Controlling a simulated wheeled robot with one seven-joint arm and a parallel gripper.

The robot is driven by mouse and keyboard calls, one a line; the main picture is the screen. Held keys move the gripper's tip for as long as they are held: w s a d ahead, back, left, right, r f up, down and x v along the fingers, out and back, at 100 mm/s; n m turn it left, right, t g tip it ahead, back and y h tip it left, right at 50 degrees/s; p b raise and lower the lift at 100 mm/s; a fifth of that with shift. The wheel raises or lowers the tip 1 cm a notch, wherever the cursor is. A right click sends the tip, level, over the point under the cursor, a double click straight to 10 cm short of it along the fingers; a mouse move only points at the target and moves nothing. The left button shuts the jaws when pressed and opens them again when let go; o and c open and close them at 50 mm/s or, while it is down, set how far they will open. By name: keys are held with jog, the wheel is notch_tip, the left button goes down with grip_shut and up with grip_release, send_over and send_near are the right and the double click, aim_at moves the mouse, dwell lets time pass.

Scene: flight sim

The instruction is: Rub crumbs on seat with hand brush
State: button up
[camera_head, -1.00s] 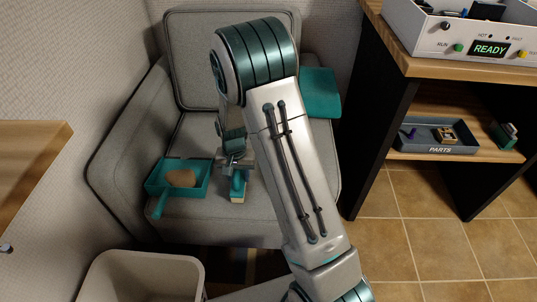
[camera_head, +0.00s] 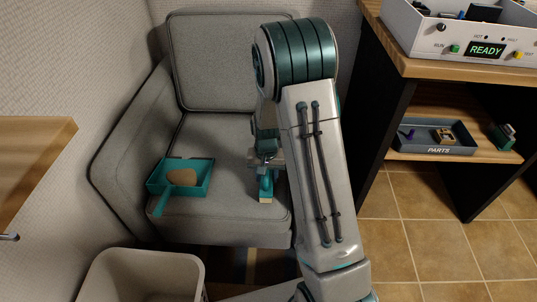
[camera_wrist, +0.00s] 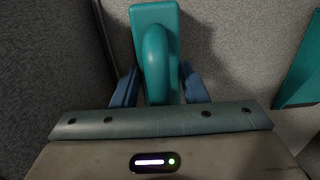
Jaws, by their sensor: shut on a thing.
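My gripper (camera_head: 266,172) is shut on the teal hand brush (camera_head: 266,186), low over the front right part of the grey seat (camera_head: 225,215). Pale bristles show at the brush's lower end. In the wrist view the brush's rounded teal handle (camera_wrist: 158,55) sits between my two blue fingers. I cannot tell whether the bristles touch the seat. A teal dustpan (camera_head: 204,186) lies on the left of the seat with a brown patch (camera_head: 182,177) in it. I make out no loose crumbs on the seat.
A beige bin (camera_head: 140,262) stands in front of the seat, at lower left. A wooden table edge (camera_head: 35,160) juts in at left. A shelf unit at right holds a parts tray (camera_head: 430,143). The seat between dustpan and brush is clear.

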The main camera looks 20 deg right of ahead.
jog(key=r, duration=0.2)
jog(key=shift+w+a+r+p, duration=0.15)
jog(key=shift+a+r+p, duration=0.05)
jog(key=shift+r+p, duration=2.25)
jog(key=shift+r, duration=0.6)
